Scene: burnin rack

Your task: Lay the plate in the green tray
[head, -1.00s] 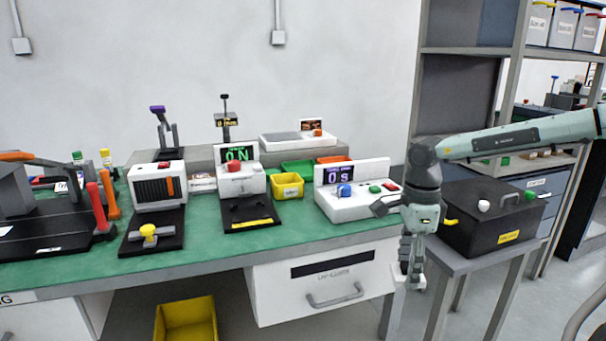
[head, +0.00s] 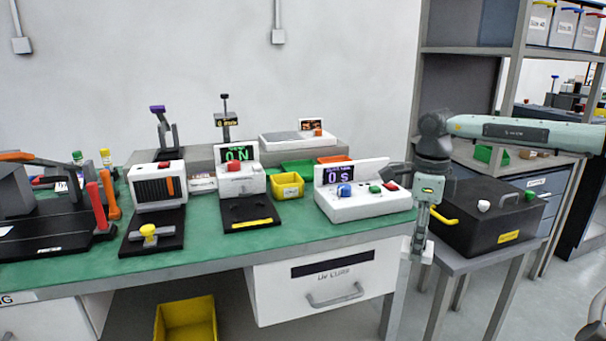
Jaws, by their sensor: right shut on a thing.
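My right gripper (head: 417,250) points down in front of the bench's right end, between the bench and the black box. It is shut on a small pale piece at its fingertips, probably the plate; the fingers hide most of it and its outline is unclear. The green tray (head: 297,168) lies toward the back of the green bench top, left of the gripper and behind the yellow bin (head: 287,186), which hides part of it. I see nothing clearly inside the tray. My left gripper is not in view.
A white console (head: 365,205) with coloured buttons stands between gripper and tray. A force tester (head: 240,180) stands left of the yellow bin. An orange tray (head: 333,159) adjoins the green one. A black box (head: 490,220) with a yellow handle stands right. Another green bin (head: 490,154) sits on the shelf.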

